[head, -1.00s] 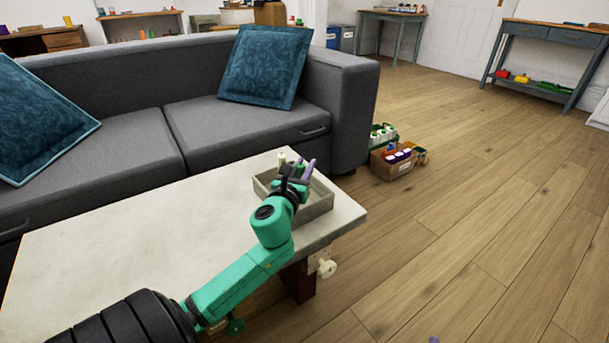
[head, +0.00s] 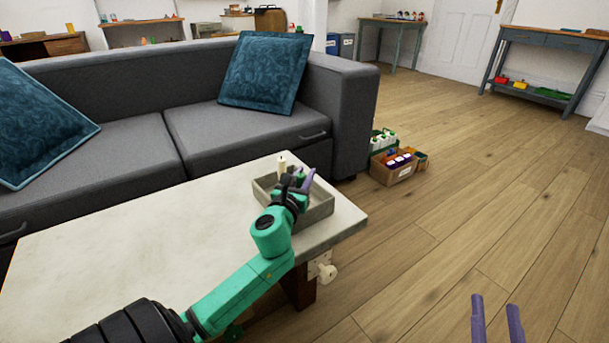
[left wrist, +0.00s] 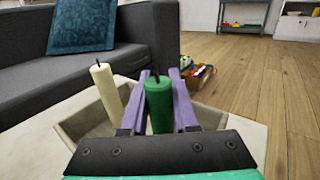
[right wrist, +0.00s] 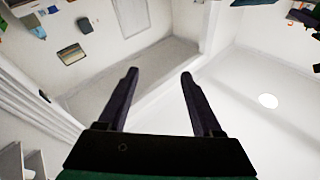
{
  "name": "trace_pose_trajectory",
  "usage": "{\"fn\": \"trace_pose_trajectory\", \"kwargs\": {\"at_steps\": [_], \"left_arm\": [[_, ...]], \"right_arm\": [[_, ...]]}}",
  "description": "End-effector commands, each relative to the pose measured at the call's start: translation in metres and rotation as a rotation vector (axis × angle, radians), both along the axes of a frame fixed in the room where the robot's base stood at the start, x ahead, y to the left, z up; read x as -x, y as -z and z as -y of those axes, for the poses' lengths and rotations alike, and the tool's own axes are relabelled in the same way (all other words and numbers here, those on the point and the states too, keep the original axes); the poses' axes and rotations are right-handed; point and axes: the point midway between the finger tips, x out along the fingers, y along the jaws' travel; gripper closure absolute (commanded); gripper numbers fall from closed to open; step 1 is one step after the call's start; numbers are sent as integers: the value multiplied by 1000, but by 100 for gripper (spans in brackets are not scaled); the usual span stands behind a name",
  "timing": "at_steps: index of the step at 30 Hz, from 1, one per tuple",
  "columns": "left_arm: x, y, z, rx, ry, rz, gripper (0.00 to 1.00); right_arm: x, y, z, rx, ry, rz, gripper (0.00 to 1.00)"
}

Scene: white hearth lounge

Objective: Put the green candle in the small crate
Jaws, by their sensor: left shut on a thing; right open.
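The green candle (left wrist: 159,104) stands upright between the purple fingers of my left gripper (left wrist: 160,75), which is shut on it. In the head view the candle (head: 299,173) is mostly hidden by my left gripper (head: 304,179), over the grey tray (head: 312,217) on the table. A cream candle (head: 282,165) stands in that tray, left of the gripper. My right gripper (head: 495,302) is open and empty, low at the right.
The tray rests near the right end of the pale table (head: 130,232). A brown box (head: 393,174) with several bottles and a green crate (head: 374,146) stand beside the grey sofa (head: 349,110).

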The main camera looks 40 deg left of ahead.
Motion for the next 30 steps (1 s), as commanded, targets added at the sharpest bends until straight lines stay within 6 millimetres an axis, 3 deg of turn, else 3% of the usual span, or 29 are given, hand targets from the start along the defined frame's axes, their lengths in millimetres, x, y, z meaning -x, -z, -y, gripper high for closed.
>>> {"fn": "trace_pose_trajectory", "kwargs": {"at_steps": [7,8,9,10,23,26,30], "left_arm": [[0,1,0,-1,0,0,100],[0,1,0,0,0,0,61],[0,1,0,0,0,0,45],[0,1,0,0,0,0,42],[0,-1,0,0,0,0,42],[4,-1,2,1,1,-2,42],[17,-1,7,1,0,-3,42]], "right_arm": [[-1,-5,0,-2,2,17,33],[-1,-7,1,-2,2,22,33],[-2,-9,1,-3,3,27,33],[-2,-10,1,-5,3,30,33],[-4,-12,1,-11,5,27,33],[-1,-2,0,-8,2,-9,33],[7,31,-3,10,-11,-104,33]]}}
